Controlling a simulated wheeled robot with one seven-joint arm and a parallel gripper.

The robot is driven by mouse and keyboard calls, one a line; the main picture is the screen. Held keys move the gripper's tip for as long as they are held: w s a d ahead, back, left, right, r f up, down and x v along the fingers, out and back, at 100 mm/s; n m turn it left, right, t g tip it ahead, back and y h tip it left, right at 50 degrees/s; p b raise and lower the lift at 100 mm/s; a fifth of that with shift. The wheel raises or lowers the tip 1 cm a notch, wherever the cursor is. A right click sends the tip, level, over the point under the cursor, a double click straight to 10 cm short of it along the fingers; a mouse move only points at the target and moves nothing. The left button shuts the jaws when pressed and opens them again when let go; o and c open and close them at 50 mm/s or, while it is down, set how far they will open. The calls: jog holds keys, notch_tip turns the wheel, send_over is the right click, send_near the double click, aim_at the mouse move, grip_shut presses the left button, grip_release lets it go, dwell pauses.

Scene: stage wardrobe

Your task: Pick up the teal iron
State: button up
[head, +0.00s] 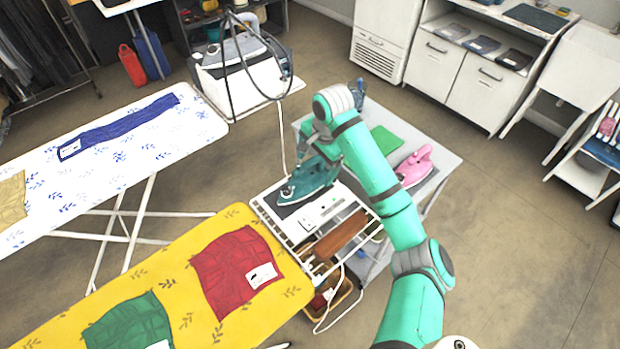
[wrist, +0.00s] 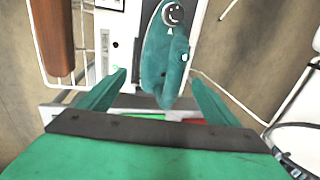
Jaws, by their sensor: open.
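The teal iron (head: 308,180) rests on the white rack end of the yellow ironing board, partly beside my arm in the head view. In the wrist view the teal iron (wrist: 166,52) lies between and just beyond the fingertips, its round smiling dial toward the top. My gripper (wrist: 158,92) is open, one teal finger on each side of the iron's near part. The jaws are apart from it, with nothing held. In the head view my gripper is mostly hidden behind my own wrist.
A pink iron (head: 415,166) and a green cloth (head: 386,141) are on the grey table (head: 440,165) beside my arm. A brown wooden piece (head: 341,236) lies on the rack near the teal iron. The yellow board (head: 215,293) holds red and green cloths.

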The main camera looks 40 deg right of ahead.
aim_at(313, 175)
jog(key=f, duration=0.2)
jog(key=w+f, duration=0.1)
jog(key=f, duration=0.1)
jog(key=shift+f, duration=0.4)
jog(key=shift+c, duration=0.4)
jog(key=shift+w, duration=0.1)
jog(key=c, duration=1.3)
jog(key=shift+r, duration=0.15)
